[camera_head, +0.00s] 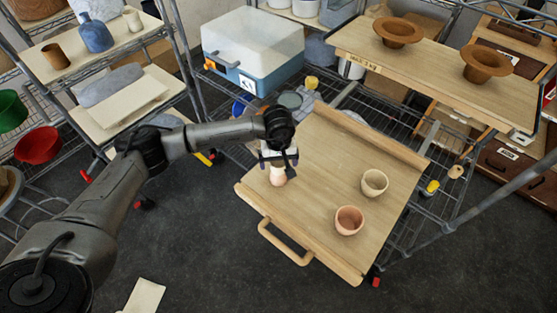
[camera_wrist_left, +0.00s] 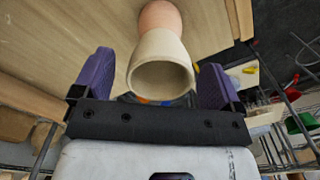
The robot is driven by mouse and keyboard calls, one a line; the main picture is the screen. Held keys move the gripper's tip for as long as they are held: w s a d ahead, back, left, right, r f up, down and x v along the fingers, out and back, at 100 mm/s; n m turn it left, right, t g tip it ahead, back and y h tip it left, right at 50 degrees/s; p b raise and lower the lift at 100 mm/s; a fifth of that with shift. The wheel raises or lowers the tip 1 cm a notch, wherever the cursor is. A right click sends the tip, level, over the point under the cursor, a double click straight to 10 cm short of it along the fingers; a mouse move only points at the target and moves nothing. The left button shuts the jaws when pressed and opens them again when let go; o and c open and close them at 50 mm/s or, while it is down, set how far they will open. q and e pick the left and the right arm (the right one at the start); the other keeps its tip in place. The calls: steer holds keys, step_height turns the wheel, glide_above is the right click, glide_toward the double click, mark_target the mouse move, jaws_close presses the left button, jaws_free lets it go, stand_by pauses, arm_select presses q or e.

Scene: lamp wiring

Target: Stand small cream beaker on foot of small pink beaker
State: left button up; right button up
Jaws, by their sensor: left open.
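The small cream beaker (camera_wrist_left: 158,48) has its open mouth toward the left wrist camera. Its narrow end meets the small pink beaker (camera_wrist_left: 160,15) in line with it, and they appear to touch. In the head view the pink beaker (camera_head: 278,180) shows just below my left gripper (camera_head: 278,162), on the wooden tray (camera_head: 325,150). The gripper hides much of the cream beaker there. In the wrist view my left gripper (camera_wrist_left: 157,68) is open, with its purple fingers on either side of the cream beaker and gaps between. My right gripper is not in view.
A cream beaker (camera_head: 374,183) and a pink beaker (camera_head: 349,220) stand mouth up on the tray's right part. The tray has a raised back edge and a front handle (camera_head: 285,242). Bare tray lies between these beakers and my gripper. A shelf with brown pots (camera_head: 398,32) is behind.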

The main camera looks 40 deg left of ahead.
arm_select(q)
step_height(320, 180, up, 14)
stand_by(0.7)
steer(key=shift+f, duration=0.1)
